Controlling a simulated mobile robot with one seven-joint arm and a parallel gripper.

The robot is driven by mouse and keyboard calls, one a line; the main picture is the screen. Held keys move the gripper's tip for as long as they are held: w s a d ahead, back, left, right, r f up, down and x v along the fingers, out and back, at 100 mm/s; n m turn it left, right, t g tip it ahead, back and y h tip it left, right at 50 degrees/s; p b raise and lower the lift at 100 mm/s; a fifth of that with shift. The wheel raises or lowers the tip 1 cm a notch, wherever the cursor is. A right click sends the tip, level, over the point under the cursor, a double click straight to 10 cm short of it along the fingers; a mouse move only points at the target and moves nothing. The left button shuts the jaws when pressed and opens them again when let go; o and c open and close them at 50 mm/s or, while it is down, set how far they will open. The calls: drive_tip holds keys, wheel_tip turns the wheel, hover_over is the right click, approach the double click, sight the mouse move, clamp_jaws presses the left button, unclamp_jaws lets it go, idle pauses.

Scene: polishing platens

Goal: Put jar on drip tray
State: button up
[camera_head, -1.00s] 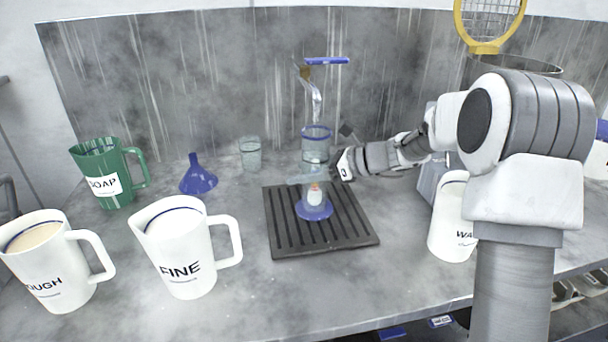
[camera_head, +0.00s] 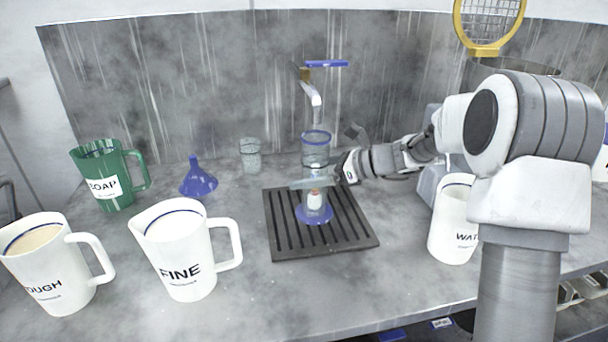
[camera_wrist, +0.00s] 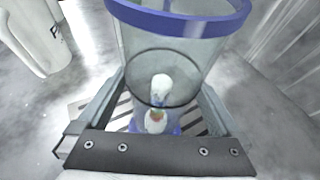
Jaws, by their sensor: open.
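The jar (camera_head: 316,140) is a clear vessel with a blue rim and a blue foot, standing upright on the dark slatted drip tray (camera_head: 284,240). A small white and red item shows inside its lower part. My gripper (camera_head: 318,183) is open around the jar's middle, coming from the right. In the wrist view the jar (camera_wrist: 180,60) stands between the two fingers (camera_wrist: 160,110), one on each side; whether they touch it is unclear. Slats of the drip tray show below.
A tap (camera_head: 313,95) with a blue lever hangs above the jar. A blue funnel (camera_head: 198,180), a small glass (camera_head: 250,155), a green SOAP jug (camera_head: 104,172) and white jugs, including FINE (camera_head: 178,250) and a WATER-side one (camera_head: 452,225), stand around.

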drive_tip(key=p+v, duration=0.2)
drive_tip(key=v, duration=0.9)
drive_tip(key=s+a+r+n+g+h, duration=0.25)
drive_tip(key=s+n+h, duration=0.55)
drive_tip(key=s, duration=0.9)
drive_tip(key=s+d+n+t+h, duration=0.2)
drive_tip(key=s+d+n, duration=0.1)
drive_tip(key=s+n, duration=0.4)
drive_tip(key=s+d+n+t+h, duration=0.2)
drive_tip(key=s+d+n+h, duration=0.1)
drive_tip(key=s+n, duration=0.45)
wheel_tip(320, 180, up, 12)
drive_tip(key=p, duration=1.2)
drive_tip(key=shift+w+f, duration=0.25)
